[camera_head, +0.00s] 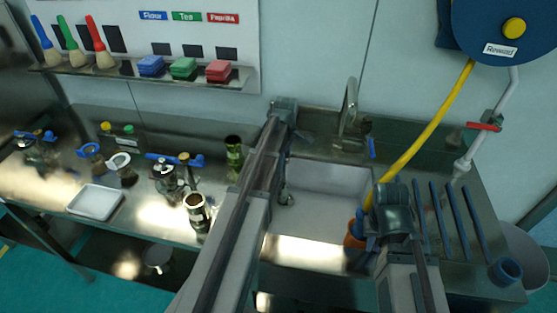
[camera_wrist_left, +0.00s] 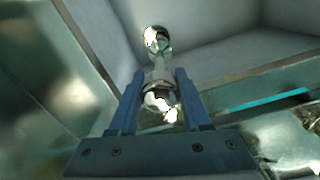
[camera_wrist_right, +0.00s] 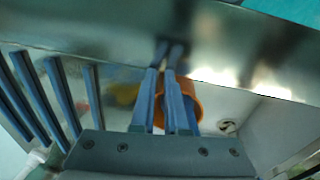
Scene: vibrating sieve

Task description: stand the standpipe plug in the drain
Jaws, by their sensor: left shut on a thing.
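The shiny metal standpipe plug (camera_wrist_left: 156,76) is between the fingers of my left gripper (camera_wrist_left: 160,84), which is shut on it. A bright rounded end shows beyond the fingertips. In the head view, my left arm reaches across the left side of the white sink (camera_head: 315,232), with a shiny part (camera_head: 287,197) low beneath it. The right wrist view shows a round drain (camera_wrist_right: 228,127) in the sink floor. Whether the plug touches the drain is unclear. My right gripper (camera_wrist_right: 167,62) looks shut, beside an orange ring-shaped thing (camera_wrist_right: 192,103) at the sink's right.
A tap (camera_head: 349,105) stands behind the sink. A yellow hose (camera_head: 430,125) runs down from a blue reel (camera_head: 500,35). Several blue bars (camera_head: 456,222) lie on the right drainboard. Valves, jars and a white tray (camera_head: 95,202) occupy the left counter.

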